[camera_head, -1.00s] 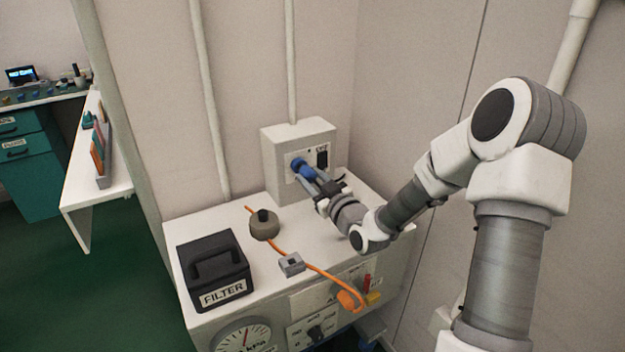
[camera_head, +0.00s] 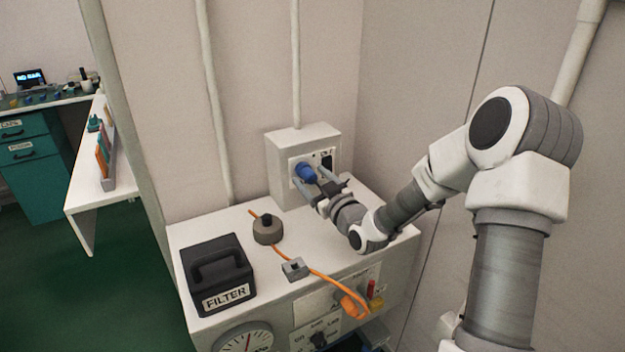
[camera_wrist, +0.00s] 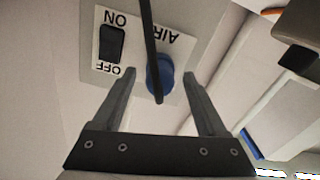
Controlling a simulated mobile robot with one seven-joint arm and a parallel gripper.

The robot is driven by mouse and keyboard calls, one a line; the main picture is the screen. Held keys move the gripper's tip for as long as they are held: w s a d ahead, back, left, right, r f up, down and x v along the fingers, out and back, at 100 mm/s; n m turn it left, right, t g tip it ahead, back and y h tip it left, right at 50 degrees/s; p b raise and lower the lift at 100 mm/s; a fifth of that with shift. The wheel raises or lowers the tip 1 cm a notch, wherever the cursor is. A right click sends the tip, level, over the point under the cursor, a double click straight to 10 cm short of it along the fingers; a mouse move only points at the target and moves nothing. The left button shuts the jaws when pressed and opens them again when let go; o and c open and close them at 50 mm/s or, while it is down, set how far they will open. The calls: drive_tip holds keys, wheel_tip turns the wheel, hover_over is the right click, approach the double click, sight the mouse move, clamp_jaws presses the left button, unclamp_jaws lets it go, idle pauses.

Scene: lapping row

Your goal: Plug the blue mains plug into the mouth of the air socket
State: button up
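The blue mains plug (camera_head: 307,175) sits at the face of the white wall box (camera_head: 293,152), in the air socket's place. The wrist view shows the plug (camera_wrist: 166,72) against the plate (camera_wrist: 130,62) marked AIR, beside a black ON/OFF switch (camera_wrist: 111,43). The socket mouth is hidden behind the plug; I cannot tell how deep it sits. A dark strip, perhaps its cord, crosses in front of it. My gripper (camera_wrist: 160,75) is open, with a finger on each side of the plug and visible gaps. In the head view, my gripper (camera_head: 313,183) is just in front of the plug.
On the white bench top are a black FILTER box (camera_head: 216,270), a round grey weight (camera_head: 267,229), a small grey block (camera_head: 295,268) and an orange cable (camera_head: 319,272) hanging over the front edge. A wall stands close on the right. A dial (camera_head: 247,339) is on the bench front.

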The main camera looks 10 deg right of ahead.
drive_tip(key=p+v, duration=0.6)
drive_tip(key=v, duration=1.1)
drive_tip(key=shift+s, duration=0.15)
